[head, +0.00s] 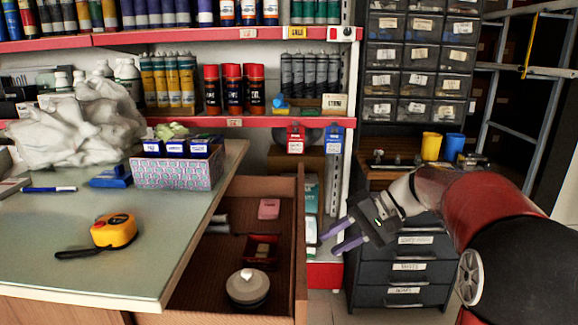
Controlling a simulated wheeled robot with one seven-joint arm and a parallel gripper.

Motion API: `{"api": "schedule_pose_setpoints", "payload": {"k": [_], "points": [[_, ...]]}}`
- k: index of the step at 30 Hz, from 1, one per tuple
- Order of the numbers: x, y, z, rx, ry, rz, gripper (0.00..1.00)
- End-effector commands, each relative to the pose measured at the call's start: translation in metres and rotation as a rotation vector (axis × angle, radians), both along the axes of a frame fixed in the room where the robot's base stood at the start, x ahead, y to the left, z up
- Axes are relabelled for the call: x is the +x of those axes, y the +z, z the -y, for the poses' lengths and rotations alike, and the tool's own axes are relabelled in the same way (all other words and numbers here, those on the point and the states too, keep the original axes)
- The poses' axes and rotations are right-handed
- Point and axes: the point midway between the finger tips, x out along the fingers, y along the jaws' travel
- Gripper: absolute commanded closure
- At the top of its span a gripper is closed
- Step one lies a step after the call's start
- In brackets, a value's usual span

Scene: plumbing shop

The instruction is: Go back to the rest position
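My gripper (339,234) is at the right of the head view, at the end of my red and black arm. Its two purple-grey fingers are spread apart and point left, with nothing between them. It is in the air to the right of the open drawer (300,250), apart from the drawer's right side wall. A dark drawer cabinet (404,265) is behind it. No frame marks a rest position.
The counter (150,235) at left holds a yellow tape measure (113,230), a patterned box (178,170) and white cloths (70,130). The open drawer contains a round lidded container (248,288), a red tray (262,250) and a pink item (269,209). Stocked shelves (220,123) stand behind.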

Motion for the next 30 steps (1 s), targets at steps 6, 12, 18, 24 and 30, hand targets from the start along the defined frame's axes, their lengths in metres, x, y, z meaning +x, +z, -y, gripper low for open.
{"api": "schedule_pose_setpoints", "payload": {"k": [6,12,18,24,30], "points": [[-0.092,0.017,-0.016,-0.368,-0.031,0.055,0.7],[-0.165,0.017,-0.002,-0.655,-0.07,0.191,0.7],[-0.213,0.012,0.019,-0.848,-0.098,0.356,0.7],[-0.23,0.007,0.029,-0.922,-0.109,0.447,0.7],[-0.231,0.005,0.031,-0.931,-0.11,0.454,0.7]]}}
